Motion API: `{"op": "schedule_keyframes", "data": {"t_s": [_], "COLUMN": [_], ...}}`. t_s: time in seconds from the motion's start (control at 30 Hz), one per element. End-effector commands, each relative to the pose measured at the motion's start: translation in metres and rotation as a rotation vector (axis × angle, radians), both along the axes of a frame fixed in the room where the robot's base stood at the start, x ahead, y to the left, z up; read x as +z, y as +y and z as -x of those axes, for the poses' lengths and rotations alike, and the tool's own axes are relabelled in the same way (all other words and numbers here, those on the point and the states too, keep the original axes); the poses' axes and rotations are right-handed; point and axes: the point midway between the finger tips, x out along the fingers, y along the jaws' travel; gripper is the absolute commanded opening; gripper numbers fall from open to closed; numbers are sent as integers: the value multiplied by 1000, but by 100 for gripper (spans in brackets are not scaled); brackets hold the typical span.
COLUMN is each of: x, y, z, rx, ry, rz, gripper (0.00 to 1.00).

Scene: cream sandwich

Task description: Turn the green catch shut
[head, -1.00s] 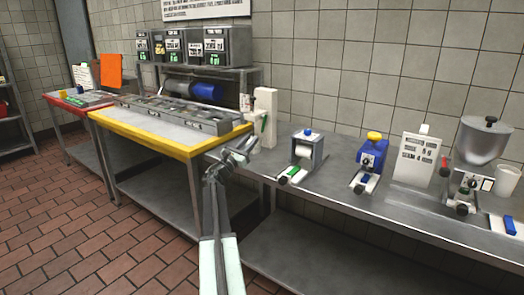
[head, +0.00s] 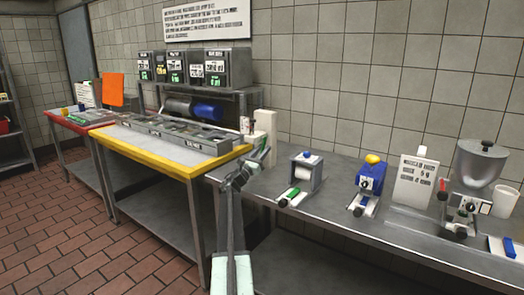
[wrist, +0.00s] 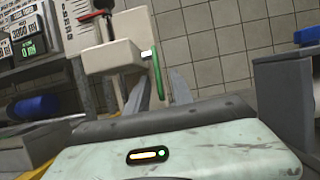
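The green catch (wrist: 158,74) is a thin upright bar on the right side of a white block-shaped device (wrist: 116,57) in the wrist view. My gripper (wrist: 160,86) has its two grey fingers apart, one to each side of the catch in the picture. I cannot tell whether either finger touches it. In the head view my gripper (head: 262,158) is right at the front of the white device (head: 264,128), on the steel counter's left end.
On the counter (head: 335,213), a grey unit with a green strip (head: 293,194), a blue dispenser (head: 371,176), a white sign (head: 415,182) and a hopper machine (head: 480,165) stand to the right. A yellow-edged table (head: 190,171) is to the left.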

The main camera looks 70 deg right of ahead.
Motion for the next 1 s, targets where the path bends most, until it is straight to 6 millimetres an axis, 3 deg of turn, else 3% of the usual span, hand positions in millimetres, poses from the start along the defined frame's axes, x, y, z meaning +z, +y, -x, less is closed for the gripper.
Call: {"op": "schedule_keyframes", "data": {"t_s": [0.03,0.1,0.37,0.63,1.0], "x": [0,0,3,20,13], "y": [0,0,2,12,17], "z": [0,0,-1,-3,-6], "rx": [0,0,0,0,2], "ry": [0,0,-4,-60,-102], "rz": [0,0,-12,-210,-388], "gripper": [20,0,0,0,0]}}
